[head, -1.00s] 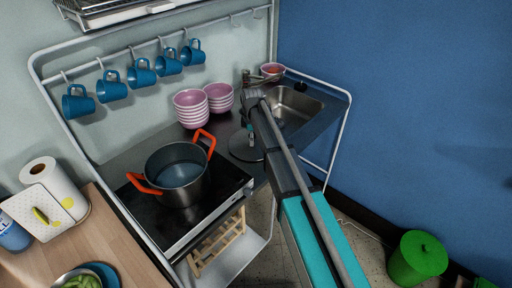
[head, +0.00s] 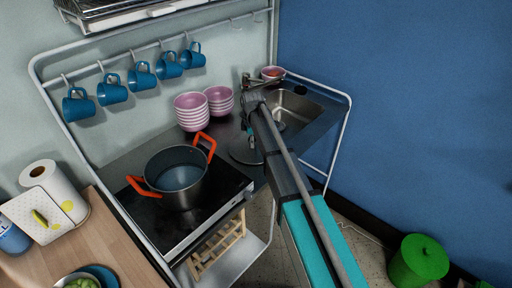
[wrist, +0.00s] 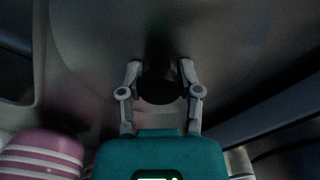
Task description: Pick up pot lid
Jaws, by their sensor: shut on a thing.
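The pot lid (head: 240,152) is a grey disc on the counter between the stove and the sink, partly hidden behind my arm in the head view. In the wrist view the lid (wrist: 225,45) fills much of the upper picture, with its dark round knob (wrist: 160,87) between my fingers. My gripper (wrist: 160,85) is shut on the knob, one finger on each side. In the head view my gripper (head: 251,134) is mostly hidden by the arm. I cannot tell whether the lid touches the counter.
An open pot (head: 177,176) with orange handles stands on the stove, left of the lid. Pink bowl stacks (head: 191,112) stand behind it; one bowl (wrist: 42,155) is close in the wrist view. The sink (head: 297,108) is to the right. Blue mugs (head: 141,75) hang above.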

